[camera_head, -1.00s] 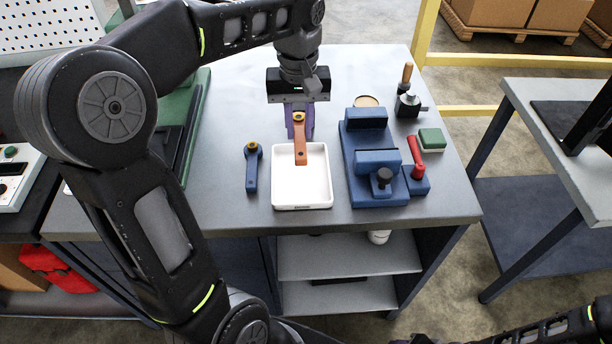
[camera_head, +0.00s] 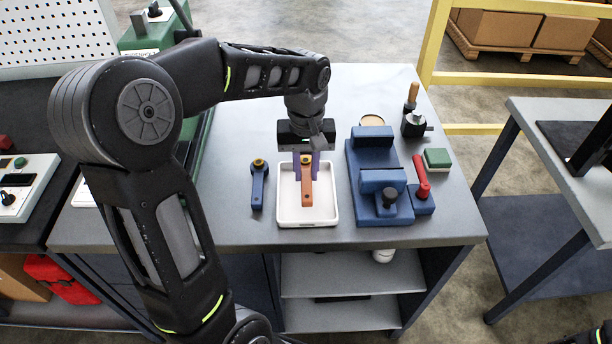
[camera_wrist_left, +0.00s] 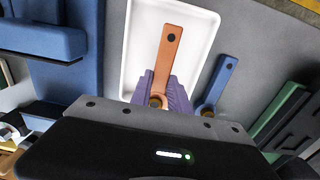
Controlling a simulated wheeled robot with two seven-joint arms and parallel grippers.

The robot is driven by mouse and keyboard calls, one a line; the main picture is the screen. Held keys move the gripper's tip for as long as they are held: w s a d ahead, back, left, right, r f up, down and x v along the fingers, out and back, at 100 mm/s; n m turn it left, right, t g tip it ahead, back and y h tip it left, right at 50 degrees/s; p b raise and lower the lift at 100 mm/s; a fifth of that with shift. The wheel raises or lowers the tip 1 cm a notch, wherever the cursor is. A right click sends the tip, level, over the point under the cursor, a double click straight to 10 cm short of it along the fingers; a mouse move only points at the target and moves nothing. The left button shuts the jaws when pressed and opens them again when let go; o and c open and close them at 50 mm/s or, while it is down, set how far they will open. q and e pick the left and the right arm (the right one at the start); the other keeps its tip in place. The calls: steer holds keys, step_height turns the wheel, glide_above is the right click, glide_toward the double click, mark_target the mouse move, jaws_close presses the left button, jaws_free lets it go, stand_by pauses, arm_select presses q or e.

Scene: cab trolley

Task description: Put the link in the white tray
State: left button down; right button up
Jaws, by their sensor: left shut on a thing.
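The white tray (camera_head: 325,212) lies on the grey table, and it also shows in the left wrist view (camera_wrist_left: 137,60). An orange link (camera_head: 307,188) is held over the tray; it shows in the left wrist view (camera_wrist_left: 170,50) too. My left gripper (camera_head: 306,165), with purple fingers, is shut on the link's ringed end. Whether the link touches the tray floor I cannot tell. A blue link (camera_head: 258,188) lies on the table just left of the tray; in the left wrist view (camera_wrist_left: 217,85) it is right of the tray. My right gripper is not in view.
A blue vise-like fixture (camera_head: 378,180) stands close right of the tray. A red-handled tool (camera_head: 422,178), a green-topped block (camera_head: 437,158) and a dark wooden-handled tool (camera_head: 413,122) are further right. The table's front edge is just below the tray.

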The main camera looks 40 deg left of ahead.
arm_select(q)
step_height(320, 180, down, 2)
steer(key=shift+f, duration=0.25)
steer(key=shift+f, duration=0.2)
steer(key=c, duration=1.3)
jaws_free()
steer(key=shift+o, duration=0.2)
steer(key=shift+r, duration=0.2)
